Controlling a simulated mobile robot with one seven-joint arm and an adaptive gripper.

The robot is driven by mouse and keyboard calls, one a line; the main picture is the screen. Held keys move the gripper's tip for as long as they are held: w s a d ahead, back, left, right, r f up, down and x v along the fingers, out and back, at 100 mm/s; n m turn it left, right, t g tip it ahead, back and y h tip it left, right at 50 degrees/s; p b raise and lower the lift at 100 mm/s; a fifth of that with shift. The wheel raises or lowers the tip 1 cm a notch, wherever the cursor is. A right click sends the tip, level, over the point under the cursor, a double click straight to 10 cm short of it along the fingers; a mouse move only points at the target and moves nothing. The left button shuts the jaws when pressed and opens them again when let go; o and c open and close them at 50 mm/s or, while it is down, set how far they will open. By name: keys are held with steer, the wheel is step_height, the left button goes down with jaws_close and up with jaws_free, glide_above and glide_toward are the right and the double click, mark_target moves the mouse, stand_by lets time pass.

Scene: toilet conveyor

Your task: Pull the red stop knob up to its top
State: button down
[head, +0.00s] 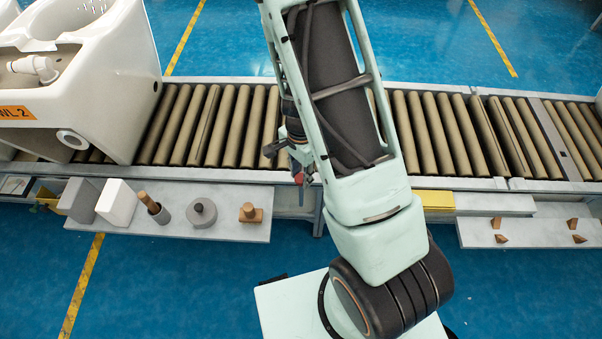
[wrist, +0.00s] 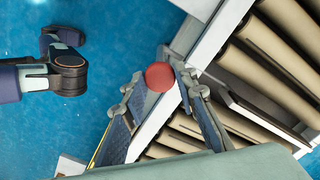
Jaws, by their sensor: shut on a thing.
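The red stop knob (wrist: 160,76) is a round red ball in the wrist view, at the edge of the conveyor frame. My gripper (wrist: 158,80) has a fingertip on each side of it and is shut on it. In the head view my gripper (head: 289,155) is at the conveyor's near edge, beside my arm. A small red spot of the knob (head: 299,178) shows just below the fingers. The knob's stem and base are hidden, so I cannot tell how high the knob stands.
The roller conveyor (head: 222,125) runs across behind my gripper. A white ceramic fixture (head: 118,90) stands on it at left. A grey shelf (head: 125,226) with several blocks and tools lies in front at left, and another shelf (head: 540,234) at right. Blue floor is open in front.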

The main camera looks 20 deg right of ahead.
steer(key=c, duration=1.5)
jaws_free()
steer(key=shift+r, duration=0.15)
steer(key=shift+c, duration=0.2)
steer(key=shift+r, duration=0.15)
step_height(320, 180, up, 12)
